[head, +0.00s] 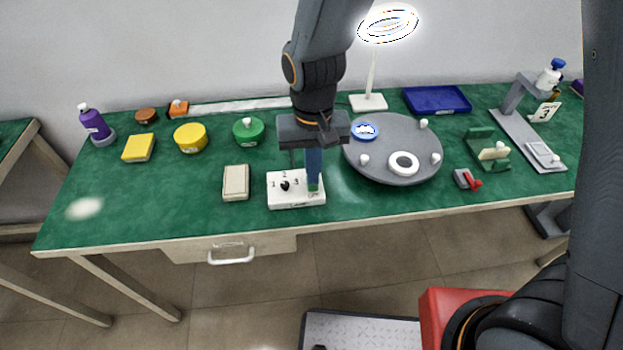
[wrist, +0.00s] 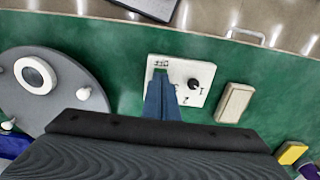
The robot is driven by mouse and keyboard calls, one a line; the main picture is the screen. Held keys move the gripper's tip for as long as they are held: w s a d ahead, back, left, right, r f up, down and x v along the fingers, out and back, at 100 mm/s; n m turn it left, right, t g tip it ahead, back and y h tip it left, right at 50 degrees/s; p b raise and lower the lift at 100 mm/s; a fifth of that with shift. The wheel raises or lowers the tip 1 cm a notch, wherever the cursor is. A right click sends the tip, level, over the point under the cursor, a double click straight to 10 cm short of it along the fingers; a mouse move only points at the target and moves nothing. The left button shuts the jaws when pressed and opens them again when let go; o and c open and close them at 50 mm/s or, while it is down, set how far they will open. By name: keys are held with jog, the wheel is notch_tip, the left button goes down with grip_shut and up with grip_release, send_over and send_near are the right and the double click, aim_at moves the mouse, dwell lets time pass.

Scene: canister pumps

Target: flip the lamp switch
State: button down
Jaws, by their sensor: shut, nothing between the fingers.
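A white control box (head: 290,203) stands near the table's front edge, with a black knob (head: 285,185) and the marks 1, 2 and 3. In the wrist view the box (wrist: 207,74) bears small lettering at its far end. My gripper (head: 314,186) points down over the box's right end. Its blue fingers (wrist: 160,80) are shut with nothing between them. They hide part of the box top, and I cannot tell whether they touch it. A lamp (head: 368,102) with a bright ring head stands at the back. Which part is the lamp switch I cannot tell.
A beige block (head: 236,183) lies left of the box. A grey turntable (head: 385,172) with a white ring and pegs stands close on the right. A red-handled clamp (head: 469,180) is farther right. Yellow and green canisters stand behind. The table's front left is mostly clear.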

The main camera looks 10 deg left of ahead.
jog(key=shift+f+b, duration=0.35)
jog(key=shift+f, duration=0.35)
dwell(0.4)
notch_tip(320, 180, up, 7)
jog(key=p, duration=0.6)
dwell(0.4)
dwell(0.3)
jog(key=s+d+r+m+b, duration=0.1)
jog(key=d+r, duration=0.1)
jog(key=d, duration=1)
jog(key=s+d+r+m+t+b, duration=0.1)
jog(key=d+r, duration=0.2)
jog(key=d, duration=0.9)
jog(key=shift+s+m, duration=0.3)
